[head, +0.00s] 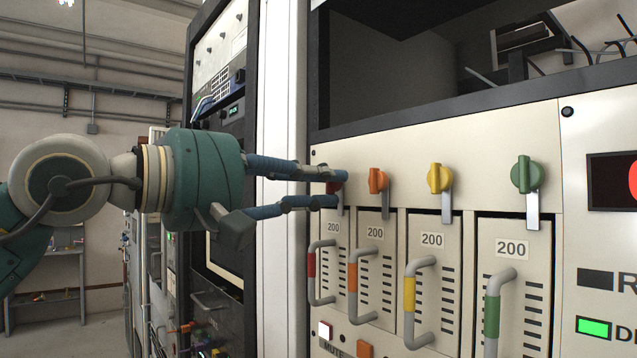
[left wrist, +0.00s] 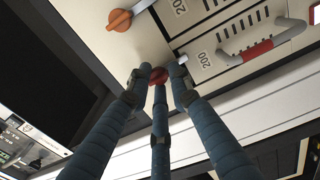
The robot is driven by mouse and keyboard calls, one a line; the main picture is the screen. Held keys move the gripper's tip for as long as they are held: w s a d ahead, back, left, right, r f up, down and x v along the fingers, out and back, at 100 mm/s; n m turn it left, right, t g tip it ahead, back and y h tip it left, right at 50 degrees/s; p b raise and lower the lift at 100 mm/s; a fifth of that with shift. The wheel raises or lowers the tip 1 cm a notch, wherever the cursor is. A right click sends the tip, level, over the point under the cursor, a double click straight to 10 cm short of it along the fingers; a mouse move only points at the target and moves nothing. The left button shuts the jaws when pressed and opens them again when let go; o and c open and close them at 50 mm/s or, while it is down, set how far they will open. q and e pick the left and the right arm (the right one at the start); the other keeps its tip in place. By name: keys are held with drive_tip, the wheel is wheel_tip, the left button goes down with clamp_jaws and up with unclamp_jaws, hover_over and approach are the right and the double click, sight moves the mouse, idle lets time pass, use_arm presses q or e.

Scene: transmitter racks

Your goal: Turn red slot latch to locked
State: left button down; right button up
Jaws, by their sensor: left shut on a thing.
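The red slot latch (head: 339,187) is the leftmost of a row of coloured latches on the cream rack panel, above the slot with the red-banded handle. In the head view it is mostly hidden by my left gripper (head: 340,188), whose blue fingers reach in from the left. In the left wrist view the red latch (left wrist: 159,76) shows between the fingertips of the left gripper (left wrist: 160,82), which is shut on it. A small part of its metal tab (left wrist: 183,59) shows beside a fingertip. My right gripper is in neither view.
Orange (head: 377,181), yellow (head: 440,178) and green (head: 527,174) latches sit to the right, their metal tabs hanging down. Slot handles (head: 417,300) stick out below them. A white rack post (head: 283,230) stands left of the panel.

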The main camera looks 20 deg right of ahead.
use_arm(q)
drive_tip(key=shift+a+r, duration=0.15)
drive_tip(key=shift+r, duration=0.25)
drive_tip(key=c, duration=1.5)
unclamp_jaws()
drive_tip(key=shift+f, duration=0.2)
drive_tip(key=v, duration=1.2)
